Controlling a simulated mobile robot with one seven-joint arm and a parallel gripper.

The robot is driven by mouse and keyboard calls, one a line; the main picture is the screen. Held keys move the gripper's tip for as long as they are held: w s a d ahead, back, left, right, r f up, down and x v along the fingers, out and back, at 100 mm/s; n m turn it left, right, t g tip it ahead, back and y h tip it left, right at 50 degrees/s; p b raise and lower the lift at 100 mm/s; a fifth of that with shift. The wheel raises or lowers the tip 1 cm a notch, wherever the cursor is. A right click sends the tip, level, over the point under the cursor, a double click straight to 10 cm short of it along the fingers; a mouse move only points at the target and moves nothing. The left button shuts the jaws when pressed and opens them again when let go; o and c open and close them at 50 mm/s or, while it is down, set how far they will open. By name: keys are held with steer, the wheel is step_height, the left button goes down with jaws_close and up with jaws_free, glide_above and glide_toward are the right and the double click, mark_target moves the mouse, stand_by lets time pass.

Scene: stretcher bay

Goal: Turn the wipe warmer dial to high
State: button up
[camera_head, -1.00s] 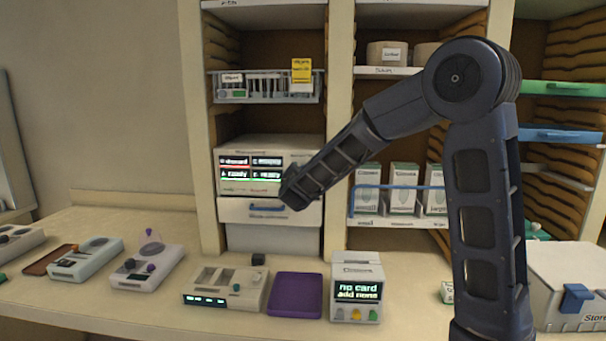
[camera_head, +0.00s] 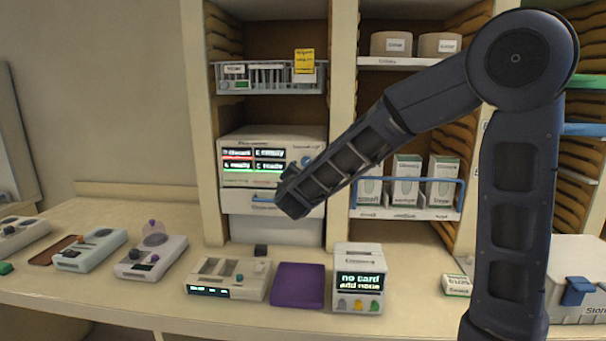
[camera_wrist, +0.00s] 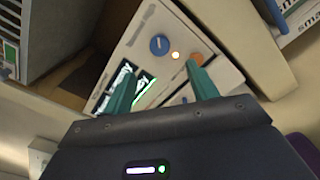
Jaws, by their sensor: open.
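A white cabinet unit (camera_head: 232,147) with a lit four-part display sits on a shelf; its label is too blurred to read. A round blue dial (camera_head: 307,160) is at the right of its front, with a pale mark. An orange-brown knob (camera_wrist: 197,58) is close by the right finger tip. My gripper's two green fingers are apart and empty, not around the blue dial. In the head view my arm's end hides the fingers.
A drawer with a blue handle (camera_head: 264,199) is below the display. The counter holds a purple pad (camera_head: 298,286), a "no card" box (camera_head: 359,290) and several small devices. A wire basket (camera_head: 268,82) is above. Shelf posts (camera_head: 343,130) flank the unit.

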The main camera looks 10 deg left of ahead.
mark_target(306, 161)
steer(key=w+m, duration=0.1)
steer(key=w, duration=0.9)
steer(key=shift+w, duration=0.4)
steer(key=shift+c, duration=0.5)
steer(key=c, duration=0.9)
steer(key=shift+n, duration=0.5)
